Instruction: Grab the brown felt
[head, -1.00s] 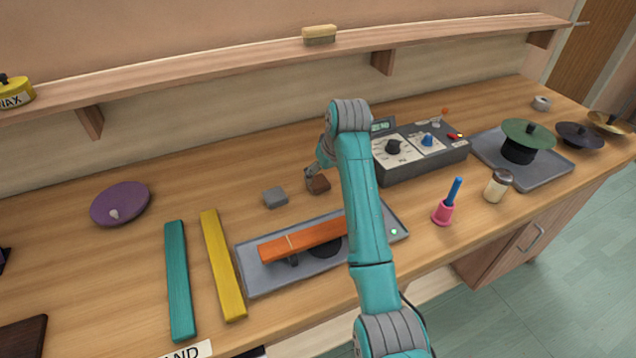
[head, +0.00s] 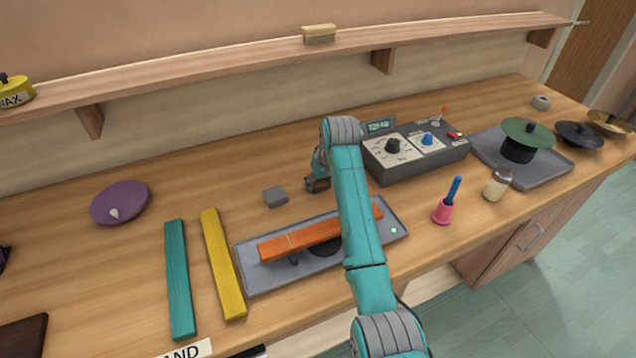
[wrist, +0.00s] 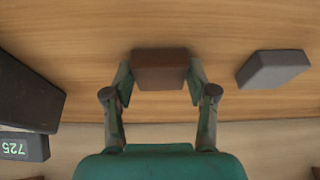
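The brown felt (wrist: 160,70) is a small block lying on the wooden worktop. In the wrist view it sits between the two fingers of my gripper (wrist: 160,80), with one finger close along each side. I cannot tell whether the fingers press on it or stand just clear. In the head view my gripper (head: 317,183) is down at worktop height, and the felt is mostly hidden by it.
A grey block (head: 275,197) lies just left of my gripper; it also shows in the wrist view (wrist: 272,69). A dark control box (head: 415,151) stands close on the right. A grey tray (head: 252,281) with an orange bar (head: 310,235) lies in front.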

